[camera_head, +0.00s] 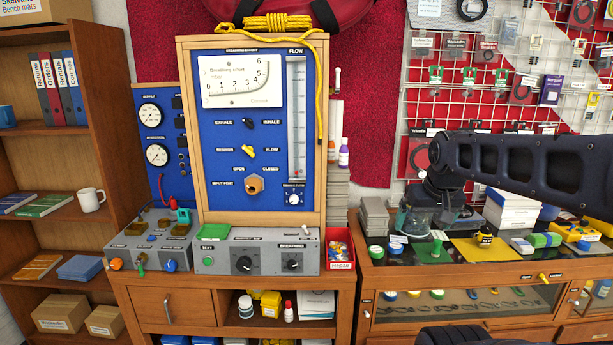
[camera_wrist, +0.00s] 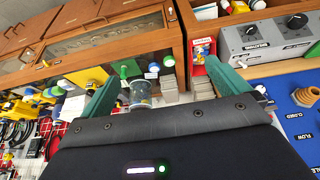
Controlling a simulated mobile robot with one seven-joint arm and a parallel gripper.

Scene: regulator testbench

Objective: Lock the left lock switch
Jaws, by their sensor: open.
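A yellow fitting also shows on the counter edge in the wrist view (camera_wrist: 44,63). The test unit at the left has a green lever (camera_head: 141,262) between orange and blue knobs. My gripper (camera_wrist: 166,86) is open, its green fingers wide apart with nothing held. In the head view its fingertips are not clear, above the counter's left part.
A glass jar (camera_wrist: 140,94) shows beyond my fingers. Grey stacked boxes (camera_head: 374,218) and several small caps stand on the counter's left end. A red bin (camera_head: 340,250) sits beside the grey control box (camera_head: 258,252). The tall blue regulator panel (camera_head: 230,140) rises behind.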

